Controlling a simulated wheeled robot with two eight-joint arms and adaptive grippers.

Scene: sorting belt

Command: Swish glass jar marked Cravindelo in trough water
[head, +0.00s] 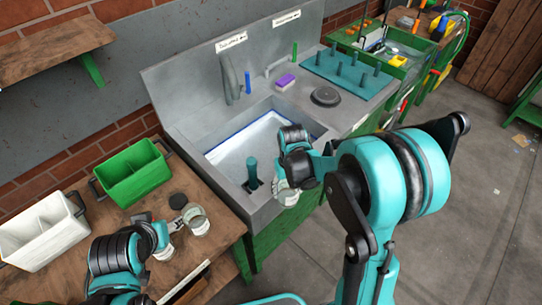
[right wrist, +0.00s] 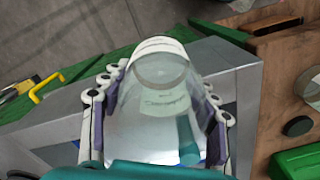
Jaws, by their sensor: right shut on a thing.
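My right gripper (head: 288,180) is shut on a clear glass jar (head: 287,194) above the front rim of the grey trough (head: 222,192). In the right wrist view the jar (right wrist: 160,100) sits between both fingers with a pale label on it; the writing is too small to read. A blue line runs around the trough's pale inside; I cannot tell the water level. A teal upright piece (head: 252,172) stands in the trough, left of the jar. My left gripper (head: 160,236) is over the wooden table beside two other jars; its fingertips are not clear.
One jar (head: 197,220) stands near the table's right edge, with a dark round lid (head: 178,201) behind it. A green crate (head: 133,172) and a white crate (head: 42,235) are at left. A tap (head: 231,82), purple sponge (head: 284,82) and teal peg rack (head: 348,72) are behind and right.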

